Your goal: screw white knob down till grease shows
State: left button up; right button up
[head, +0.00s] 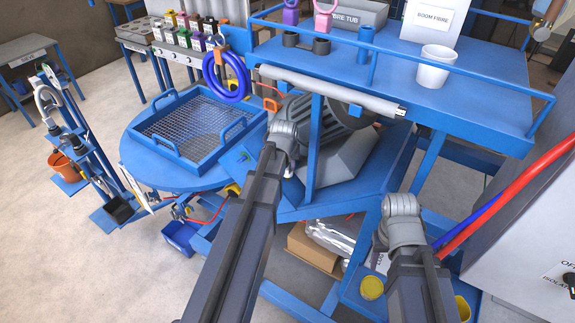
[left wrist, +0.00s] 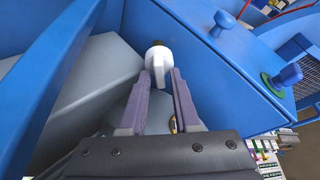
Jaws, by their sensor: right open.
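The white knob (left wrist: 158,57) shows in the left wrist view, beside a blue panel. A narrow white part of it reaches down between the fingers. My left gripper (left wrist: 161,74) has one grey finger on each side of the knob, tips close to it; I cannot tell whether they touch it. I see no grease.
A blue tray with mesh (head: 200,125) sits on the round table (head: 145,163). A grey roll (head: 325,88) hangs along the blue shelf (head: 470,95), which bears a white tub (head: 434,68). In the left wrist view, two blue knobs (left wrist: 222,22) (left wrist: 285,77) stand on the blue panel to the right.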

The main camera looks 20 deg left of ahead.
pick_arm(q)
grip_shut()
jog(key=shift+m, duration=0.3)
jog(key=shift+a+m+h, duration=0.1)
jog(key=shift+m+h, duration=0.45)
jog(key=shift+m, duration=0.7)
jog(key=shift+a+m+h, duration=0.1)
jog(key=shift+m+h, duration=0.45)
jog(key=shift+m, duration=0.7)
jog(key=shift+o, duration=1.4)
grip_release()
